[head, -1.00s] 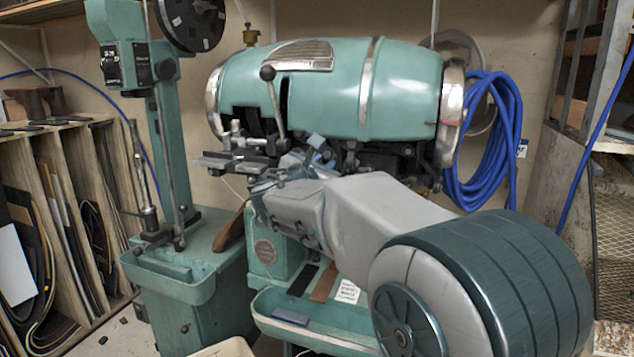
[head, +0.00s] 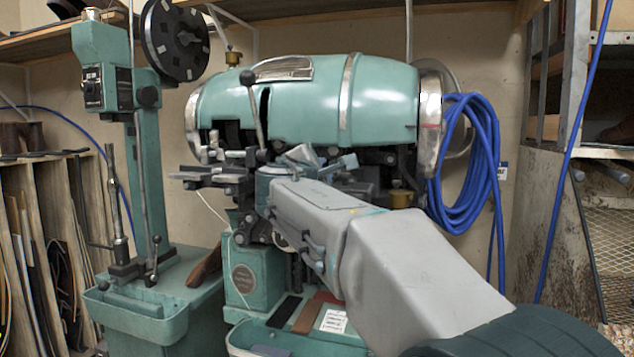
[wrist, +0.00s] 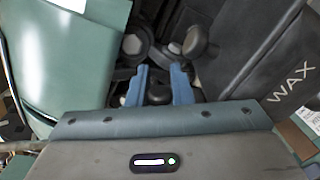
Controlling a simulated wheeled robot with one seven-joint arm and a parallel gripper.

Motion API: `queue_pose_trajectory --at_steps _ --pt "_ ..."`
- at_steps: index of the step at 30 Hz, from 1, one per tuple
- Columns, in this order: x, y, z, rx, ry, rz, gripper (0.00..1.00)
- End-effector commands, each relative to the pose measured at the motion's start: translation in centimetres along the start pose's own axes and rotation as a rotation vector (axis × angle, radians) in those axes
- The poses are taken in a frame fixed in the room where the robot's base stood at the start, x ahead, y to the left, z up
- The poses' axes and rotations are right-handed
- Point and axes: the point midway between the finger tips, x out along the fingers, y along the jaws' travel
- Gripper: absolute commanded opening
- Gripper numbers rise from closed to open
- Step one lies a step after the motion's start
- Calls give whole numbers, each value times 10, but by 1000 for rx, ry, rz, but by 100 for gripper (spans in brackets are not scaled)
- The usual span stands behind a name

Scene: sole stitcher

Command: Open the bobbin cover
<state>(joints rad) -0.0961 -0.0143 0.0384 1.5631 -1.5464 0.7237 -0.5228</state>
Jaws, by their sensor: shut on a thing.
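The sole stitcher (head: 315,105) is a green barrel-shaped machine with metal bands in the head view. In the wrist view, my gripper (wrist: 160,75) has its two blue fingers on either side of a small dark knob (wrist: 160,93) and is shut on it. The knob sits among dark metal parts beneath the barrel. In the head view, my arm reaches under the barrel and hides most of the grip. I cannot tell the edges of the bobbin cover, or whether it is open or closed.
A black box marked WAX (wrist: 270,65) stands close at the right of the wrist view, with a green panel (wrist: 70,60) at the left. A ball-topped lever (head: 252,105) stands before the barrel. A blue hose coil (head: 465,165) hangs at right.

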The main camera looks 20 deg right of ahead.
Motion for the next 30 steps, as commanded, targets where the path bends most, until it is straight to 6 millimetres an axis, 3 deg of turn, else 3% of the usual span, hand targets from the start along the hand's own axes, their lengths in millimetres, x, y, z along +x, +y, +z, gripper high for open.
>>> queue_pose_trajectory --at_steps 18,19,21,30 --pt "0 -2 2 39 -2 -1 0" --pt "0 -2 2 39 -2 -1 28" --pt "0 -2 2 39 -2 -1 40" --pt "1 -4 1 38 -1 -5 40"
